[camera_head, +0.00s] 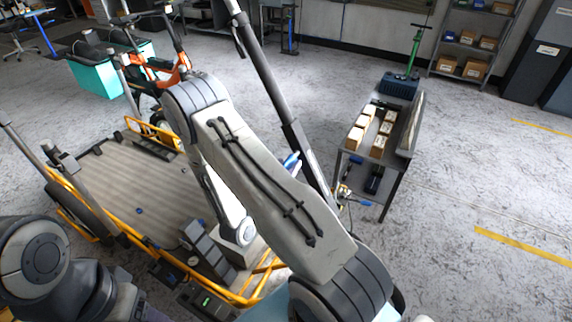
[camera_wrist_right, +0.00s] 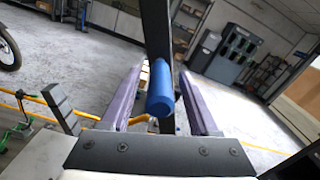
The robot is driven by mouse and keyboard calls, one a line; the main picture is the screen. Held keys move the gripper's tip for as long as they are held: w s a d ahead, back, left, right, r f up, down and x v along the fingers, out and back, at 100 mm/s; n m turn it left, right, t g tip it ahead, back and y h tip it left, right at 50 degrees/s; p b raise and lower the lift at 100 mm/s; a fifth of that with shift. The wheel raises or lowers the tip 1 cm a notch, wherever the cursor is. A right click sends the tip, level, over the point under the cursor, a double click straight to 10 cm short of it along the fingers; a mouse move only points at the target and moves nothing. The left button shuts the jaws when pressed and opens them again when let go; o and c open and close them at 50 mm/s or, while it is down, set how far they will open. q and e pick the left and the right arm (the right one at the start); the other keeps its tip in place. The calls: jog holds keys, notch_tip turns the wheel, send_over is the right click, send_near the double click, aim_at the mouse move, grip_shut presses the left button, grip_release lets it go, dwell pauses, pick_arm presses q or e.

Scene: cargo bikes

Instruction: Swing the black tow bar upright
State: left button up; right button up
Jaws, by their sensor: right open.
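The black tow bar (camera_head: 268,82) stands tall behind my right arm in the head view, running from the top edge down toward the cart's right side. It looks close to upright in the wrist view (camera_wrist_right: 156,32). A blue cylindrical grip (camera_wrist_right: 161,88) is in front of the bar there. My right gripper (camera_wrist_right: 160,76) is open, with one purple-grey finger on each side of the blue grip. Small gaps seem to remain, though contact is hard to judge. In the head view my right upper arm hides most of this gripper. My left gripper is out of view.
The flat cargo bed (camera_head: 150,185) with yellow rails (camera_head: 105,215) lies at left centre. A grey table (camera_head: 408,130) with small boxes stands right of the bar. An orange bike (camera_head: 170,72) is behind. Floor at the right is clear.

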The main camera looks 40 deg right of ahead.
grip_shut()
dwell(1.4)
